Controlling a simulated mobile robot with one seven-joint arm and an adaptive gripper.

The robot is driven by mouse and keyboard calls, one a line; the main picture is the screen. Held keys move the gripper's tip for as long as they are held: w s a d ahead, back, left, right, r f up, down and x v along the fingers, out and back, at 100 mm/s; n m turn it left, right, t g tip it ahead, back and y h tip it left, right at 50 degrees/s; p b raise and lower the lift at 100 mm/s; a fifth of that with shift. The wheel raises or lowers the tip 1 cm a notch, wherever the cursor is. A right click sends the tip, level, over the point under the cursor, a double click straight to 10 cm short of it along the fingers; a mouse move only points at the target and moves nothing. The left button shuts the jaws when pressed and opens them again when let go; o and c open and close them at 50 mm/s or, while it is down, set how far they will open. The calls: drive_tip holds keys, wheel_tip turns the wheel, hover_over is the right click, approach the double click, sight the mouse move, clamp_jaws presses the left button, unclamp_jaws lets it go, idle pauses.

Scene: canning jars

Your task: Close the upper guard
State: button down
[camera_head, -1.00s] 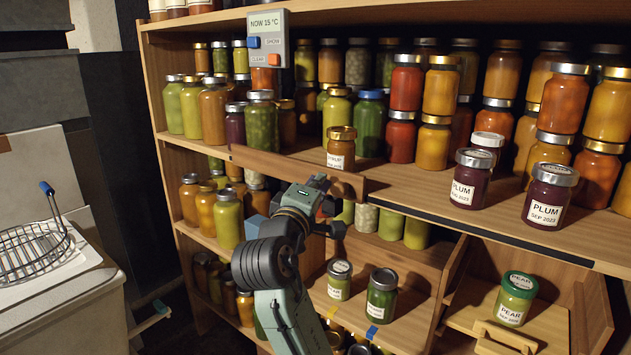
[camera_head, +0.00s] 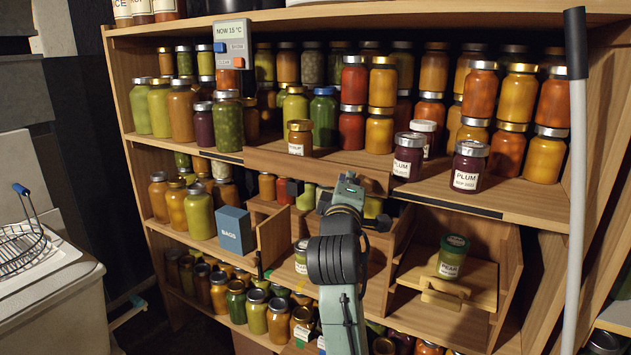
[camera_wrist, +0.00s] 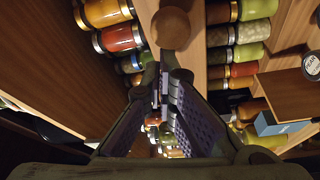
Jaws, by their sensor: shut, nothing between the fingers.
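The upper guard looks to be the wooden board (camera_head: 290,164) along the front edge of the upper shelf, left of a dark strip (camera_head: 448,203). A jar with a gold lid (camera_head: 300,138) stands just behind it. My gripper (camera_head: 349,181) is in front of the board's right end; the arm hides part of what lies below. In the wrist view my gripper (camera_wrist: 160,88) is shut and empty, its fingertips close together. A round brown knob (camera_wrist: 171,28) shows just beyond the tips on a wooden surface; I cannot tell whether they touch.
Jars crowd the upper shelf; two plum jars (camera_head: 408,156) (camera_head: 468,166) stand near its front edge. A blue box (camera_head: 234,230) stands on the middle shelf. A pear jar (camera_head: 452,257) stands on a wooden tray (camera_head: 480,275). A grey pole (camera_head: 577,200) rises at the right.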

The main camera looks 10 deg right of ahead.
drive_tip(key=s+d, duration=0.4)
drive_tip(key=d, duration=0.1)
drive_tip(key=s+d+b, duration=0.1)
drive_tip(key=s+d, duration=0.3)
drive_tip(key=d, duration=0.2)
drive_tip(key=s+d, duration=0.4)
drive_tip(key=d, duration=0.2)
drive_tip(key=shift+s+d, duration=0.15)
drive_tip(key=shift+d, duration=0.1)
